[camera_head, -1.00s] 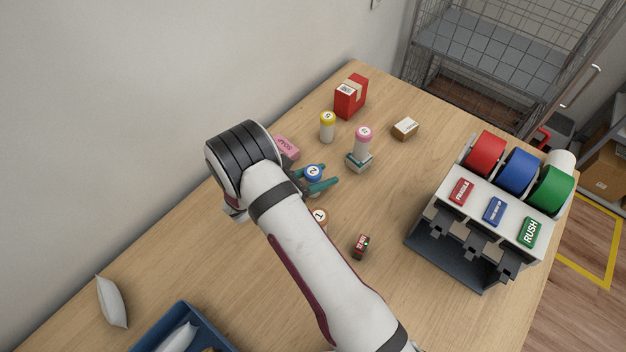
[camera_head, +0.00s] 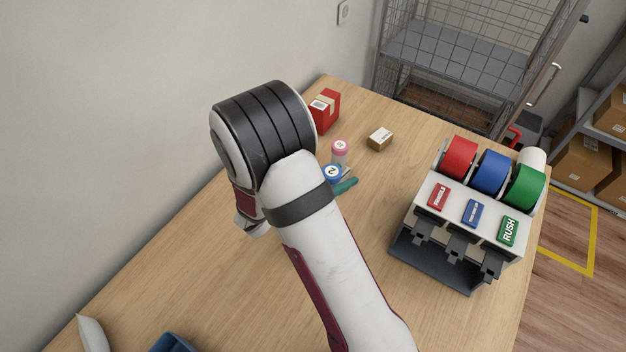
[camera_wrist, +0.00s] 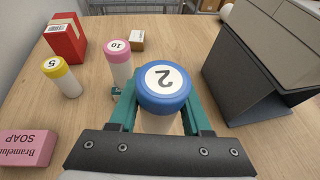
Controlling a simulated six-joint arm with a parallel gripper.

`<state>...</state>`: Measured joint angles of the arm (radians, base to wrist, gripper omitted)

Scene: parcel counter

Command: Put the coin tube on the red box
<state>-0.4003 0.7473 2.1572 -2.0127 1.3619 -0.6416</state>
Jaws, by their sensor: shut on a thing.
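A coin tube with a blue cap marked 2 (camera_head: 333,172) is held upright in my gripper (camera_head: 344,186); it also shows in the wrist view (camera_wrist: 164,86). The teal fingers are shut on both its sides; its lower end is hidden. The red box (camera_head: 328,111) stands at the back by the wall, and at the upper left in the wrist view (camera_wrist: 66,38), apart from my gripper. A pink-capped tube marked 10 (camera_wrist: 118,62) and a yellow-capped tube marked 5 (camera_wrist: 60,76) stand between my gripper and the red box.
A small brown box (camera_head: 380,139) lies right of the red box. A pink soap box (camera_wrist: 27,147) is at the wrist view's lower left. A tape dispenser (camera_head: 466,215) fills the right side. Part of a blue tray (camera_head: 172,343) shows at the bottom. Bare table lies before the dispenser.

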